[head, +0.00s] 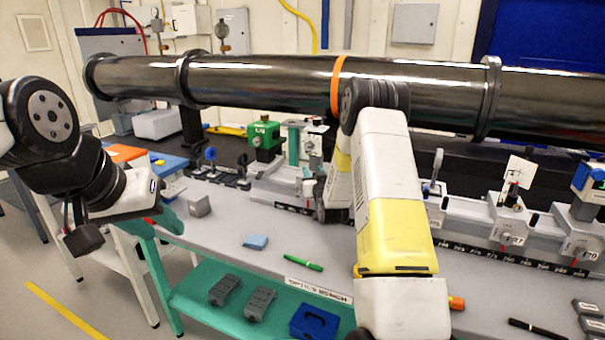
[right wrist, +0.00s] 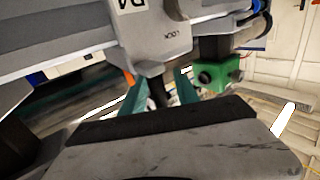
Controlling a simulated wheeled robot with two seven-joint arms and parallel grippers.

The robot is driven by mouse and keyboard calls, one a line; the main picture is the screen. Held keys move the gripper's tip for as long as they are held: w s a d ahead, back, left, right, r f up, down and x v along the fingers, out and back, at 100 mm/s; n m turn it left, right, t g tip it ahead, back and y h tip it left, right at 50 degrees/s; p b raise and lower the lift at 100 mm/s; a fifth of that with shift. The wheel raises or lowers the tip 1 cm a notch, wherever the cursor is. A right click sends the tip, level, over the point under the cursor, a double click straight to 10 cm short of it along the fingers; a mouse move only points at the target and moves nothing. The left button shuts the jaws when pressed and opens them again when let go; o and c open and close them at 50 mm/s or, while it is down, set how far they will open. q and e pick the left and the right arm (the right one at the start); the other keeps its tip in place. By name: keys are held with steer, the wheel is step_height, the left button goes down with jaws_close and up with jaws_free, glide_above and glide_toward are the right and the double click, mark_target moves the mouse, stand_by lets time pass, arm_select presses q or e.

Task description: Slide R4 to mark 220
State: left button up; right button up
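Carrier R4 (right wrist: 150,38) fills the top of the right wrist view, with its label upside down and cut by the edge. Its grey body carries the word LOCK, and a dark knob (right wrist: 157,92) sticks out below. My right gripper (right wrist: 160,95) is open, with one teal finger on each side of the knob and small gaps visible. Mark 220 is not readable.
A long black pipe (head: 260,82) crosses above the bench. Other carriers (head: 510,225) sit farther right on the scaled rail. A green pen (head: 302,263) and a blue pad (head: 255,241) lie on the bench's front.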

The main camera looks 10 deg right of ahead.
jaws_close()
stand_by(1.3)
